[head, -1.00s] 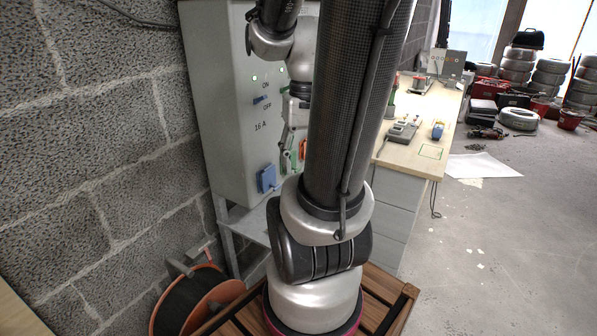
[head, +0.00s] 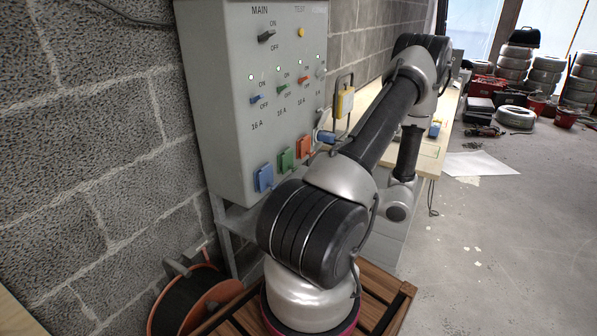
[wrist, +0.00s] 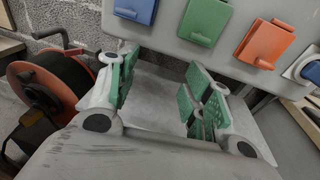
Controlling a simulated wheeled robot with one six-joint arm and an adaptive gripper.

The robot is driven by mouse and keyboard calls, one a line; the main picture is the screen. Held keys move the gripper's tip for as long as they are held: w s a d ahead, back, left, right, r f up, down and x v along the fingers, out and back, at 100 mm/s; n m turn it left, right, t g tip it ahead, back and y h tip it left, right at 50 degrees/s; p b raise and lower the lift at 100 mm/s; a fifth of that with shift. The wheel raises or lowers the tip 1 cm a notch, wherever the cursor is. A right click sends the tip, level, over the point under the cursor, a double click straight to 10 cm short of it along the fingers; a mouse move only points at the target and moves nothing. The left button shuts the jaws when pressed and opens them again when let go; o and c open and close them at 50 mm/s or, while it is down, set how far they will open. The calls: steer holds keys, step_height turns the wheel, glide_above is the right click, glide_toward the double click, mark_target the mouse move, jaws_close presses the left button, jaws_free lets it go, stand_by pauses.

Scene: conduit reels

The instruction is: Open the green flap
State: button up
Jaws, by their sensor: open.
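The green flap (head: 286,160) is on the front of the grey panel (head: 222,160), between a blue flap (head: 264,178) and an orange flap (head: 303,147). It lies flat against the panel and looks shut. In the wrist view the green flap (wrist: 204,20) is at the top, cut slightly by the frame edge. My gripper (wrist: 160,78) is open and empty, with green pads on its fingers. It is below the flaps in that picture and apart from the green flap. In the head view my arm hides the gripper.
A blue plug (head: 326,137) and a yellow piece (head: 345,103) on a handle are at the panel's right side. A cable reel (wrist: 58,85) stands at the left by the block wall. A wooden-topped bench (head: 428,158) is behind my arm. Open floor lies at the right.

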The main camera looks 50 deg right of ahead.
mark_target(296, 169)
steer(key=w+r, duration=0.1)
steer(key=w, duration=0.2)
steer(key=w+d+r+m+t+h, duration=0.1)
steer(key=w, duration=0.2)
steer(key=w+d+r+h, duration=0.1)
steer(key=w, duration=0.2)
steer(key=shift+w+t, duration=0.25)
steer(key=shift+t, duration=0.15)
jaws_close()
